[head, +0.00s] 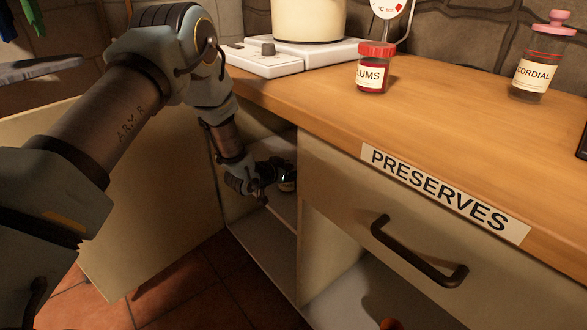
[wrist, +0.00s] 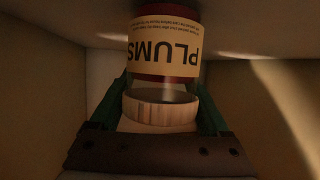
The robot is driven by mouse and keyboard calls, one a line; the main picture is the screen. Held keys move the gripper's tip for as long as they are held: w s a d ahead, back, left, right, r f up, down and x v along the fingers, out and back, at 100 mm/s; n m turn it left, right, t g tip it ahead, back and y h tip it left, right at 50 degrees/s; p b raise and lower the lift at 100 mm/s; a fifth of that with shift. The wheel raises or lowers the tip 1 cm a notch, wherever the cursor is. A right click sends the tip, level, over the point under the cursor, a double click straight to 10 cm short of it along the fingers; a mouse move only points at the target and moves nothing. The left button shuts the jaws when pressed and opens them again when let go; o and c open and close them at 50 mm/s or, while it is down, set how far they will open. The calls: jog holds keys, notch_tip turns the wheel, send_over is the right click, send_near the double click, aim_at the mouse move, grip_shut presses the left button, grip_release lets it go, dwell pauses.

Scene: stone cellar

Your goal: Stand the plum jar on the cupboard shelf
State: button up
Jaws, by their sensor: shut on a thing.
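A plum jar with a pale ribbed lid and a cream PLUMS label (wrist: 165,48) shows in the wrist view, its lettering upside down in the picture. My gripper (wrist: 163,90) has a finger on each side of it near the lid and is shut on it. In the head view my gripper (head: 270,177) is inside the open cupboard, just above or at the shelf (head: 284,209). The jar there is mostly hidden and dark. I cannot tell whether its base touches the shelf. Another jar, red-lidded and labelled LUMS as far as shows (head: 373,72), stands on the counter.
The cupboard door (head: 150,190) stands open at the left. A drawer marked PRESERVES (head: 340,190) is right of the opening. Cupboard walls close in around my gripper.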

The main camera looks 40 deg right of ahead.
jog(key=o, duration=1.5)
jog(key=shift+f, duration=0.1)
jog(key=shift+a+r, duration=0.2)
jog(key=shift+r, duration=0.05)
jog(key=p+v, duration=0.1)
jog(key=v, duration=1)
jog(key=shift+a+r, duration=0.15)
jog(key=shift+a, duration=0.15)
